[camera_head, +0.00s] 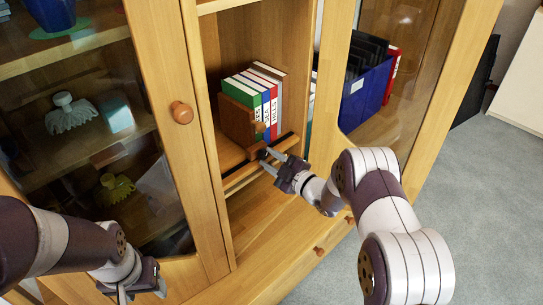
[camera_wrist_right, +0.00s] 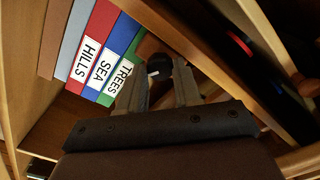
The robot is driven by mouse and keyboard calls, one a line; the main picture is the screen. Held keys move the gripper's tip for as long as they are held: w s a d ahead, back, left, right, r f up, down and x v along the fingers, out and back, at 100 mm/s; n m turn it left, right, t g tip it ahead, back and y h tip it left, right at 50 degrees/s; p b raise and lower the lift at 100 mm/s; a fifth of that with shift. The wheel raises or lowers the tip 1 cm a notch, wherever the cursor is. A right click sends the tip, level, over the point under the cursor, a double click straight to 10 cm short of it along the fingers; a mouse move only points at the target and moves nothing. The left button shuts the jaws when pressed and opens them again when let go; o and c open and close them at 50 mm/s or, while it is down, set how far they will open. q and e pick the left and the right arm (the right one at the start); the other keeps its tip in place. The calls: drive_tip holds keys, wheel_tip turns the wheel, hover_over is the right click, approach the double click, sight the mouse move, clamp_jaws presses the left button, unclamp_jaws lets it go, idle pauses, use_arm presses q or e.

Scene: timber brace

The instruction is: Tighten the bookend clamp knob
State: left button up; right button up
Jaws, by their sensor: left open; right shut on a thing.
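The brown wooden bookend (camera_head: 236,124) stands on the cabinet shelf against the left side of a row of upright books (camera_head: 262,92). The spines read TREES, SEA and HILLS in the right wrist view (camera_wrist_right: 98,62). My right gripper (camera_head: 268,160) is at the shelf's front edge, below the bookend. In the right wrist view its fingers are closed on a dark round clamp knob (camera_wrist_right: 183,68), in front of the books. The fingers partly hide the knob. My left gripper (camera_head: 140,292) is open and empty at the bottom left, away from the bookend.
A glass cabinet door with a wooden knob (camera_head: 181,112) is on the left. A blue file box (camera_head: 366,94) stands behind glass on the right. The shelf edge (camera_head: 244,176) and the ledge below are close to my right gripper. Grey floor is clear at right.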

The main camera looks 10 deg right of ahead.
drive_tip(key=m+p, duration=0.3)
drive_tip(key=m, duration=0.3)
drive_tip(key=shift+m, duration=0.3)
drive_tip(key=m+p, duration=0.2)
drive_tip(key=m, duration=0.3)
drive_tip(key=shift+s+f, duration=0.1)
drive_tip(key=shift+m, duration=0.3)
drive_tip(key=o, duration=1)
drive_tip(key=shift+o, duration=0.2)
drive_tip(key=p+v, duration=0.2)
drive_tip(key=v, duration=1)
drive_tip(key=shift+s+d+p, duration=0.15)
drive_tip(key=shift+s+p, duration=0.1)
drive_tip(key=shift+p, duration=0.05)
